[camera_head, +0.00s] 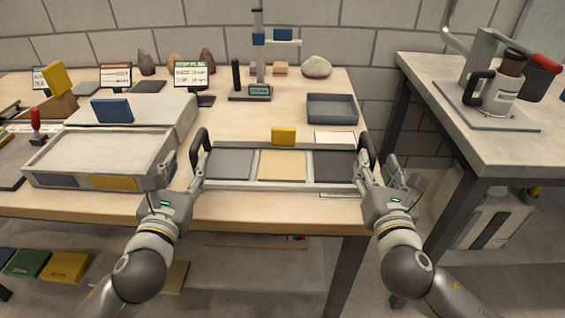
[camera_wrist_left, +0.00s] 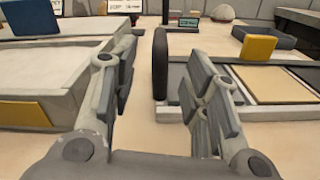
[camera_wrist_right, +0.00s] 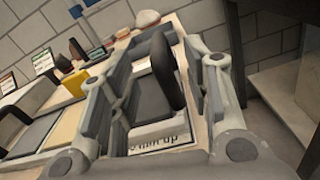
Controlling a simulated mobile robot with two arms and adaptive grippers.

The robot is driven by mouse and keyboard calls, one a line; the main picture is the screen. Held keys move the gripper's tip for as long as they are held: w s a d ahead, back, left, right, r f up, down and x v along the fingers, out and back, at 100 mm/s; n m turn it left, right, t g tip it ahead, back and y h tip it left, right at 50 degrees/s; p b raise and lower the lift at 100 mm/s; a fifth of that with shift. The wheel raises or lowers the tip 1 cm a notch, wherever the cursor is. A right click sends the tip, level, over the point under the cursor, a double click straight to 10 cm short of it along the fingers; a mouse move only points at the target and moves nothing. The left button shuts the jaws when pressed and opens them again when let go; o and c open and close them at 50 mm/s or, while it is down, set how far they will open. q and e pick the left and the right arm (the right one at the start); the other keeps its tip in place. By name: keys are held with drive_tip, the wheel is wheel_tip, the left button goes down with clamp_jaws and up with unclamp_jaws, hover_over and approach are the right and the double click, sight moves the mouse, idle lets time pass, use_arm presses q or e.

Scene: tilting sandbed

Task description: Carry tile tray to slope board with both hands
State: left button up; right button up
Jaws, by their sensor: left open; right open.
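The tile tray (camera_head: 232,184) lies on the wooden table, with dark grey, cream and dark grey panels side by side and an upright black handle at each end. My left gripper (camera_head: 180,178) is open at the left handle (camera_head: 195,148); in the left wrist view that handle (camera_wrist_left: 160,62) stands between and beyond the spread fingers (camera_wrist_left: 160,95). My right gripper (camera_head: 386,178) is open at the right handle (camera_head: 366,152); in the right wrist view that handle (camera_wrist_right: 166,68) shows between the fingers. I cannot tell which object is the slope board.
A pale shallow bed (camera_head: 100,152) stands left of the tray, with a pale slab (camera_head: 160,108) bearing a blue block behind it. A yellow block (camera_head: 283,135) is at the tray's back edge. A grey bin (camera_head: 332,108) stands behind right. A second table (camera_head: 480,150) is at right.

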sight(194, 146)
use_arm(q)
drive_tip(key=w, duration=0.9)
drive_tip(key=shift+d, duration=0.3)
use_arm(e)
drive_tip(key=w, duration=0.9)
drive_tip(key=shift+d, duration=0.25)
use_arm(q)
clamp_jaws()
use_arm(e)
clamp_jaws()
use_arm(q)
drive_tip(key=shift+w+r, duration=0.1)
drive_tip(key=shift+r, duration=0.15)
use_arm(e)
drive_tip(key=shift+w+r, duration=0.1)
drive_tip(key=shift+r, duration=0.15)
